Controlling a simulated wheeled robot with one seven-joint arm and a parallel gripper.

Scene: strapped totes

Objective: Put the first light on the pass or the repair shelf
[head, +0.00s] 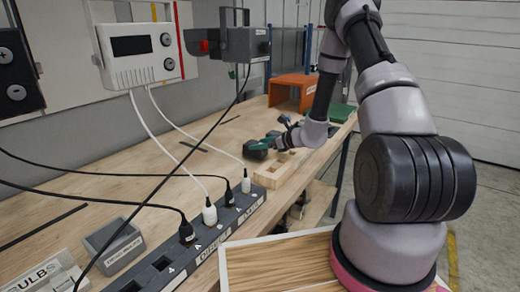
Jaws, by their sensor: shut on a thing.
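My gripper (276,139) reaches in over the bench from the right, partly hidden by my own arm. It is shut on a dark green light (258,149) with a dark end, held above or against the wooden block; I cannot tell whether they touch. The pale wooden block (268,178) with recesses lies below it near the bench's right edge. Farther back stand an orange open-fronted shelf (297,82) with a small unreadable label and a flat green surface (342,112) to its right. I cannot tell which is pass or repair.
A labelled power strip (212,252) with several plugs runs along the near bench (120,178). Cables hang across the view from a white meter (140,52) and a grey box (240,44). A grey bin (113,243) stands front left.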

